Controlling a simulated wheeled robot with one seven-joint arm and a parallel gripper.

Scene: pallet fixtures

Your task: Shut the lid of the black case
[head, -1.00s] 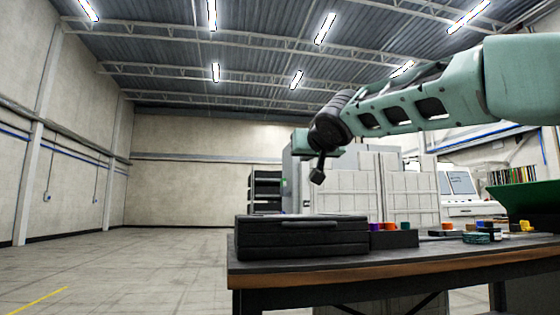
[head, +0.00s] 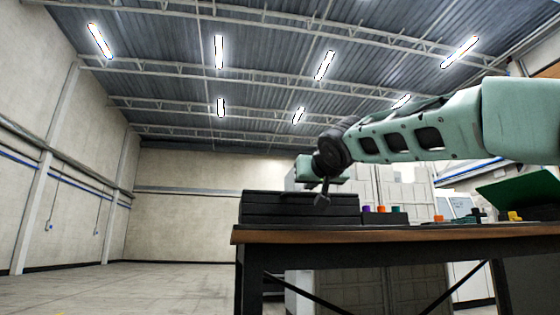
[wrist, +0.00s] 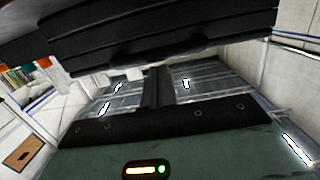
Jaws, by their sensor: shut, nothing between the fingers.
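The black case (head: 275,209) rests on the left end of the wooden table. Its top lies flat and level, with no raised lid showing; I cannot tell whether a small gap is left at the seam. My gripper (head: 323,194) points down, its fingers shut and empty, with the tips overlapping the case's upper edge in the head view. I cannot tell whether they touch it. In the wrist view the case (wrist: 130,35) spans the top of the picture, and my gripper (wrist: 158,80) reaches toward its handle side.
A low dark tray with coloured pieces (head: 384,216) stands just right of the case. Pale cabinets stand behind. The floor at left is clear.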

